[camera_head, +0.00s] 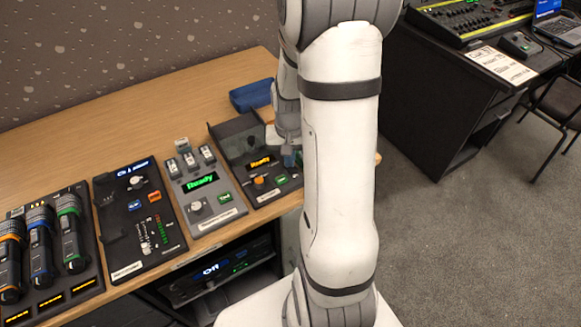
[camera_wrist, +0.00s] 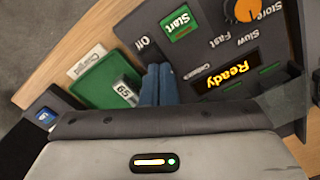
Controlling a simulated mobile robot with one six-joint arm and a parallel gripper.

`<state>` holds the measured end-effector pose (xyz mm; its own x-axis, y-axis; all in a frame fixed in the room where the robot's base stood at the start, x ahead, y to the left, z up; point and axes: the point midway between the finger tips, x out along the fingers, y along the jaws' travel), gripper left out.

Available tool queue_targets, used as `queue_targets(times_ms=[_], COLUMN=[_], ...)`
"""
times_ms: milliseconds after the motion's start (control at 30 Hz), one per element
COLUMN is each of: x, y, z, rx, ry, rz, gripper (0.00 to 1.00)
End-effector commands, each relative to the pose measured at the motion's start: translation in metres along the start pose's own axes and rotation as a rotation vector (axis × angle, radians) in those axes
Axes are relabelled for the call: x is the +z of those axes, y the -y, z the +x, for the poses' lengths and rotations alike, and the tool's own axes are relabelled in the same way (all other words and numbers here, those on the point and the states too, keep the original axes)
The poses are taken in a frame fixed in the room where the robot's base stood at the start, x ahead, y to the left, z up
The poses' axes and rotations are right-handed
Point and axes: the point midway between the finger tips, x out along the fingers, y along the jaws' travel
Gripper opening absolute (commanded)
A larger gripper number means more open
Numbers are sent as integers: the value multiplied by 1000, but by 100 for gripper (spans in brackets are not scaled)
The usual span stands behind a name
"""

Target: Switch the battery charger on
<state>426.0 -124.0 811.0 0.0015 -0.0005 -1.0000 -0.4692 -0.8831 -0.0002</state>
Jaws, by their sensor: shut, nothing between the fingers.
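The dark device (camera_head: 262,190) that I take as the battery charger lies on the wooden table, partly behind my arm. In the wrist view it bears an orange knob (camera_wrist: 243,10) with "Slow", "Fast" and "Store" labels, a green Start button (camera_wrist: 180,24), an "Off" label and a yellow "Ready" display (camera_wrist: 226,73). The knob's upper part is cut off by the frame; I cannot tell its setting. My gripper (camera_wrist: 157,84) has its blue fingers together and empty, over the charger's edge beside the Start button. It also shows in the head view (camera_head: 291,158), partly behind my arm.
A grey panel (camera_head: 205,198) with a green "Ready" display stands left of the charger. Further left are a dark panel (camera_head: 128,240) and a rack of handheld units (camera_head: 85,272). A green "Charged" tray (camera_wrist: 92,89) adjoins the charger. A blue case (camera_head: 250,96) lies behind.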

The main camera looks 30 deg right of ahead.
Motion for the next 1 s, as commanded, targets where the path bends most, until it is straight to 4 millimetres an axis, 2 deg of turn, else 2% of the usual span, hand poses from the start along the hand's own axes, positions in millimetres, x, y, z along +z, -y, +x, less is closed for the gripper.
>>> queue_targets(times_ms=[800, 1000], x=[0, 0], y=[0, 0], z=[-64, -70], rx=[0, 0], ry=[0, 1], rz=[0, 0], gripper=[0, 0])
